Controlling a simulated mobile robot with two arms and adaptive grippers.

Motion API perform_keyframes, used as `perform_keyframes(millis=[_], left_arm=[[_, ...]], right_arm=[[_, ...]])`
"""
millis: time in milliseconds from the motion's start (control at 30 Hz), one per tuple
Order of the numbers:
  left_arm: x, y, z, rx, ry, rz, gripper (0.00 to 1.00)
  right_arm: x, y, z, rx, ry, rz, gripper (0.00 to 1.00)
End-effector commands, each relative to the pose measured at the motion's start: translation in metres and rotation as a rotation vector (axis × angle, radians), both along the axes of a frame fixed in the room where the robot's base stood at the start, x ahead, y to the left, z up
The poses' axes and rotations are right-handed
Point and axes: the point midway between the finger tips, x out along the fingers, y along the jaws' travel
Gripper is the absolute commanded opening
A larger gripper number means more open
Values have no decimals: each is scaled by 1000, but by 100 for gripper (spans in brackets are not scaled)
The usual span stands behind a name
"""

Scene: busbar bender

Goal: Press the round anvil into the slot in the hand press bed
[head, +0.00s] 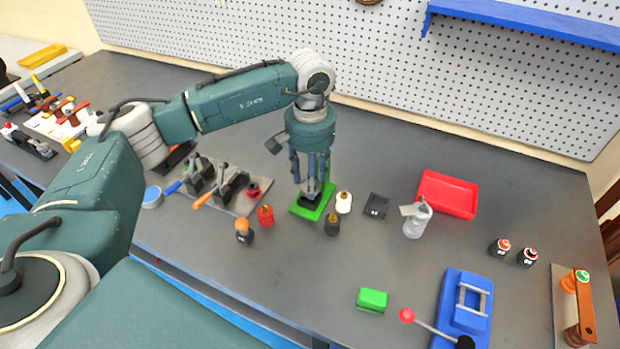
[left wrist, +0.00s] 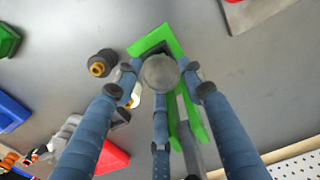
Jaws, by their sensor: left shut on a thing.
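My left gripper (head: 312,190) points down over the green press (head: 300,208), which has a flat base, a dark bed and a green upright behind. In the left wrist view its three fingers are closed around a round grey piece (left wrist: 160,73), which looks like the round anvil. The green press (left wrist: 160,40) lies just beneath and beside it. The anvil and fingertips hide most of the bed, so I cannot tell whether the anvil touches the slot. My right gripper is not in view.
A white cylinder (head: 343,202) and a dark one with a brass top (head: 332,225) stand close right of the press. A red cylinder (head: 265,215) stands to its left. A red tray (head: 447,195) and a blue lever device (head: 465,305) are farther right.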

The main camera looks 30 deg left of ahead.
Motion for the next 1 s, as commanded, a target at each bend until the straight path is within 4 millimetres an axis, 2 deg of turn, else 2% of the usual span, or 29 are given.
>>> perform_keyframes(millis=[1000], left_arm=[[0,0,1,0,-1,0,8]], right_arm=[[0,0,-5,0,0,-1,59]])
